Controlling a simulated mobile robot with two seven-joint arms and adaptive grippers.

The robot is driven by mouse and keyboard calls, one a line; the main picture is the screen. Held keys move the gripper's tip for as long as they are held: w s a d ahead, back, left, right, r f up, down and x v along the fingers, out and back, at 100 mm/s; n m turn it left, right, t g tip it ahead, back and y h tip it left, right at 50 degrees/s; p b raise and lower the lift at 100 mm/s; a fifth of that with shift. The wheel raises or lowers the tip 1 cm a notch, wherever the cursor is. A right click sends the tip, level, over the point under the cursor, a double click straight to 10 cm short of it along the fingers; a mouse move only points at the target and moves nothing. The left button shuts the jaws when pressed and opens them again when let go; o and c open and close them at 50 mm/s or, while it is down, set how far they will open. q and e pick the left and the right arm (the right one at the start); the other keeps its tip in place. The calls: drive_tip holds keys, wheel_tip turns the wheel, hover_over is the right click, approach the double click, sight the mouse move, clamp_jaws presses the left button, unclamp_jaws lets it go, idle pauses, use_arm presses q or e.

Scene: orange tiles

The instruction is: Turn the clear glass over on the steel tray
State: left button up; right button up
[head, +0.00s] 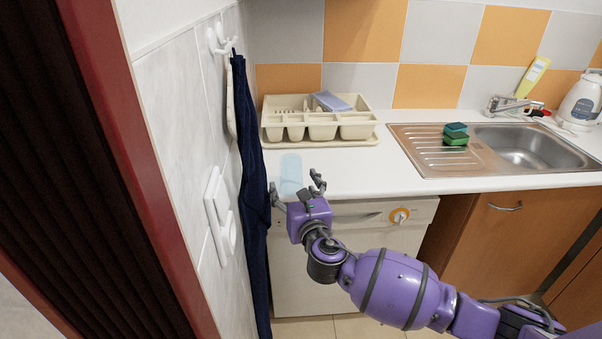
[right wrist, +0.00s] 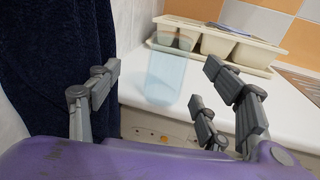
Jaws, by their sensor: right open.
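The clear glass (head: 291,174), tinted pale blue, stands on the white counter near its front edge, close to the left wall. I cannot tell which end is its mouth. My right gripper (head: 296,184) is open at the counter's front edge, its fingers pointing toward the glass. In the right wrist view the glass (right wrist: 165,80) shows beyond and between the spread fingers (right wrist: 158,82), with nothing held. The steel tray (head: 408,149) appears to be the ribbed drainer beside the sink, to the right. My left gripper is not in view.
A cream dish rack (head: 323,132) with compartments stands behind the glass. Green sponges (head: 455,139) are stacked on the steel drainer. A dark blue cloth (head: 250,170) hangs on the left wall. The sink basin (head: 530,147) and a kettle (head: 580,101) are farther right. Counter between glass and drainer is clear.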

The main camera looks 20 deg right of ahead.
sight(294, 173)
drive_tip(key=shift+w+d+r, duration=0.2)
drive_tip(key=shift+w+r, duration=0.1)
drive_tip(key=shift+r, duration=0.15)
drive_tip(key=shift+w+d+r, duration=0.15)
drive_tip(key=shift+w+r, duration=0.05)
drive_tip(key=shift+w, duration=0.05)
drive_tip(key=w, duration=0.2)
drive_tip(key=w+d, duration=0.1)
drive_tip(key=w, duration=0.3)
drive_tip(key=shift+w+d+f, duration=0.1)
drive_tip(key=shift+d+f, duration=0.05)
drive_tip(key=shift+f, duration=0.15)
drive_tip(key=shift+w, duration=0.45)
drive_tip(key=shift+c, duration=1.1)
drive_tip(key=c, duration=0.9)
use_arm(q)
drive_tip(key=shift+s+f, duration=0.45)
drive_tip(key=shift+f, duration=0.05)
use_arm(e)
drive_tip(key=shift+r, duration=0.1)
drive_tip(key=c, duration=0.5)
